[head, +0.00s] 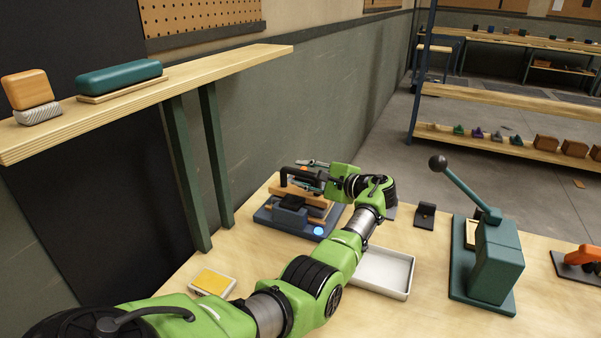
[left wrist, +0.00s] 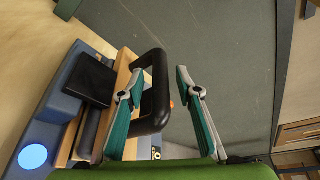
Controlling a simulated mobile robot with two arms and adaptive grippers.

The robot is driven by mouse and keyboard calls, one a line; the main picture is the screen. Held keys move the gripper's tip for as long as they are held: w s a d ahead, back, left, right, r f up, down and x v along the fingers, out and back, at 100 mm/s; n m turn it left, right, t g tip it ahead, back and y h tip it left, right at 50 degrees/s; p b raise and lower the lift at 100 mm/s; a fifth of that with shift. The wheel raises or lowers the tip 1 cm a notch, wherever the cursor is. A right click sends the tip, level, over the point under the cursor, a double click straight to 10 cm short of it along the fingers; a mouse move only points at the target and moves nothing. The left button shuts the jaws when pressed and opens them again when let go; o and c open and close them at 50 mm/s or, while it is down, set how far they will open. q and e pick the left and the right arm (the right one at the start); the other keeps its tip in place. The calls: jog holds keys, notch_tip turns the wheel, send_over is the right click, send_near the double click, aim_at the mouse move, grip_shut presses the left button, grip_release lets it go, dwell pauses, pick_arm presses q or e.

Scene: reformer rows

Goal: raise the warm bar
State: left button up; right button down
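A blue-based fixture (head: 292,222) with wooden blocks, a black pad and a glowing pale-blue button stands on the bench. A black loop-shaped bar (head: 300,178) rises from its back; I take this for the warm bar. It shows larger in the left wrist view (left wrist: 161,95). My left gripper (head: 308,174) is at the bar, coming from the right. In the left wrist view its teal fingers (left wrist: 159,74) are spread, with the bar's outer side between them. The left finger overlaps the loop's opening; contact cannot be told. My right gripper is not in view.
A white tray (head: 407,275) lies under my forearm's right side. A teal lever press (head: 492,262), a small black block (head: 425,215) and an orange-handled tool (head: 580,257) stand farther right. A yellow pad (head: 213,281) lies left. A wooden shelf (head: 200,75) overhangs the left.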

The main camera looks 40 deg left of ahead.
pick_arm(q)
jog(key=shift+a+f, duration=0.15)
jog(key=shift+a, duration=0.35)
grip_shut()
